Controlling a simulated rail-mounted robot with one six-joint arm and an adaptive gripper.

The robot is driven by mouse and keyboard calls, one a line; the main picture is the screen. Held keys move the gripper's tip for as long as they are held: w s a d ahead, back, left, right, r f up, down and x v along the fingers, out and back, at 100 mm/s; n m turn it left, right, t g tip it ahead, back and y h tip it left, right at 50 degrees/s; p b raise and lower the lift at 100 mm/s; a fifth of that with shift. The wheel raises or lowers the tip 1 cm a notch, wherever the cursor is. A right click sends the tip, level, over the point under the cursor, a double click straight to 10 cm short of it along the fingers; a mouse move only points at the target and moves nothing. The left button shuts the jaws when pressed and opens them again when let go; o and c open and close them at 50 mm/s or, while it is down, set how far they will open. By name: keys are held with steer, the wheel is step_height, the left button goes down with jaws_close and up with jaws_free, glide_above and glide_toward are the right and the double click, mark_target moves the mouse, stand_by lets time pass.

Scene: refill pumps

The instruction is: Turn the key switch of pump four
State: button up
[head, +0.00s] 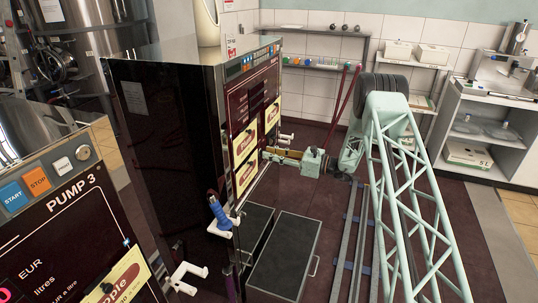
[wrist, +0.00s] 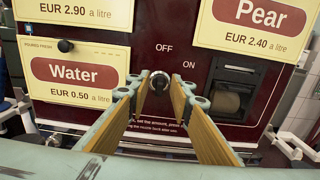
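The key switch (wrist: 158,82) is a small round metal part on the dark red pump front, below the word OFF and left of and below ON in the wrist view. My gripper (wrist: 160,88) points at it, with its two wood-coloured finger pads apart, one on each side of the switch. I see no clear contact; the key's angle is too small to tell. In the head view the pump (head: 165,130) stands at the middle left, and my gripper (head: 268,154) reaches its front from the right. The switch is hidden there.
Pump 3 (head: 75,215) stands in the near left. Water (wrist: 75,75) and Pear (wrist: 262,20) signs flank the switch, with a dark slot unit (wrist: 228,88) at its right. White brackets (head: 187,275) stick out low. Grey floor trays (head: 283,255) lie before the pump.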

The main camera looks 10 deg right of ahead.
steer(key=shift+w+a, duration=0.2)
steer(key=shift+a, duration=0.1)
steer(key=shift+c, duration=0.3)
jaws_close()
steer(key=shift+m, duration=0.4)
steer(key=m+p, duration=0.1)
steer(key=m, duration=0.2)
steer(key=m+p, duration=0.1)
steer(key=m, duration=0.3)
steer(key=m+p, duration=0.1)
steer(key=m, duration=0.3)
steer(key=shift+w+d+f+p, duration=0.2)
steer(key=shift+w+p, duration=0.1)
steer(key=shift+p, duration=0.1)
stand_by(0.3)
